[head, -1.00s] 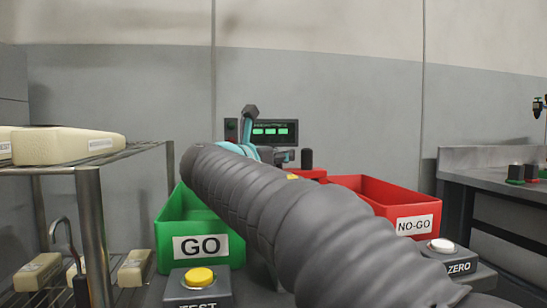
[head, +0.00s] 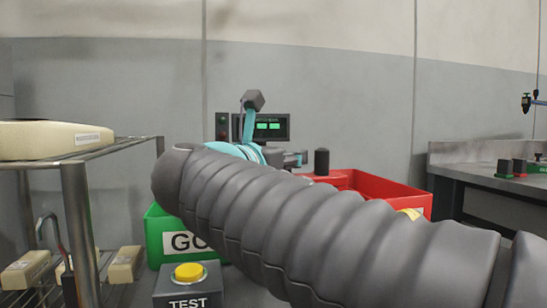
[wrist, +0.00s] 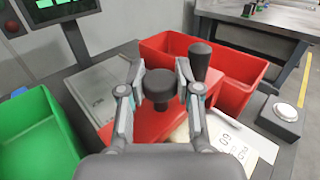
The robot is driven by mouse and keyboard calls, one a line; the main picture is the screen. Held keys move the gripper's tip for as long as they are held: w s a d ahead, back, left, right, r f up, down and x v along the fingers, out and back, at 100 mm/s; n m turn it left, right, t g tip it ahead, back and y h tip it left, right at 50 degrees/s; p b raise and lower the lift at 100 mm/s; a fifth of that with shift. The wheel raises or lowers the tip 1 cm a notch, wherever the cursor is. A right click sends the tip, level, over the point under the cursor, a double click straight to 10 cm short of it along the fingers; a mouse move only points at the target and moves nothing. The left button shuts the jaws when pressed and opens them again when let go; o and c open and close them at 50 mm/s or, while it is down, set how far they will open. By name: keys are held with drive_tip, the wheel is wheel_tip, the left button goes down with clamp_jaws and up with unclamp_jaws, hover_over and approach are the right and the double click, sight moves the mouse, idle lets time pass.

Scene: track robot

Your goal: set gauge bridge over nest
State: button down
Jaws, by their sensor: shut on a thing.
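The red gauge bridge (wrist: 150,118) has a black round knob and a taller black post (wrist: 200,62). In the wrist view my gripper (wrist: 160,88) is shut on the knob, one finger on each side. Part of the red bridge and its black post (head: 321,162) show in the head view behind my arm; my fingers are hidden there. A pale beige piece (wrist: 181,136) shows beside the bridge, partly under my gripper. The nest cannot be made out clearly, and I cannot tell whether the bridge is resting or lifted.
The green GO bin (wrist: 40,135) is left, the red NO-GO bin (wrist: 235,85) behind right. A screen (head: 268,127) stands behind, a TEST button (head: 189,272) in front. A metal rack (head: 75,200) is left.

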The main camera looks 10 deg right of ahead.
drive_tip(key=shift+s+f, duration=0.1)
drive_tip(key=c, duration=0.8)
unclamp_jaws()
drive_tip(key=shift+s, duration=0.1)
drive_tip(key=shift+a, duration=0.1)
drive_tip(key=v, duration=1.2)
